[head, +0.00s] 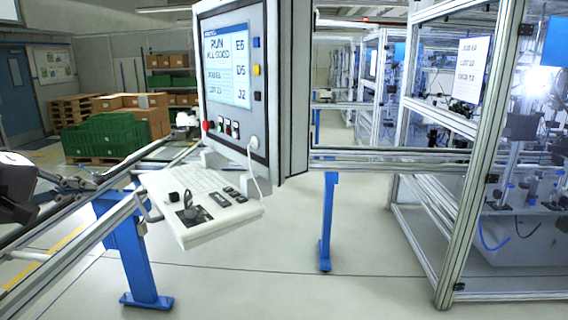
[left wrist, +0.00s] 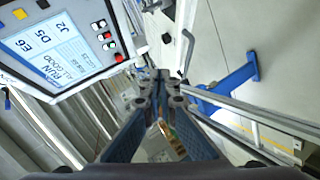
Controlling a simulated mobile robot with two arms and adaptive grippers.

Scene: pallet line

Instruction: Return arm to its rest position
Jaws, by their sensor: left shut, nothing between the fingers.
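My left gripper (head: 80,181) comes in from the left edge in the head view, over the conveyor rail and left of the control keyboard shelf. In the left wrist view its two fingers (left wrist: 160,84) meet at their tips, shut and empty. The control panel (head: 229,69) stands right of it, its screen reading "RUN, ALL GOOD" with "E6, D5, J2"; it also shows tilted at the upper left of the left wrist view (left wrist: 50,45). My right gripper is in neither view.
A keyboard shelf (head: 219,229) with a small joystick juts out below the panel. Metal rails (head: 75,246) on blue legs (head: 138,262) run at the left. A framed machine cell (head: 467,190) stands at the right. Green crates (head: 105,135) and cartons are behind. The floor between is clear.

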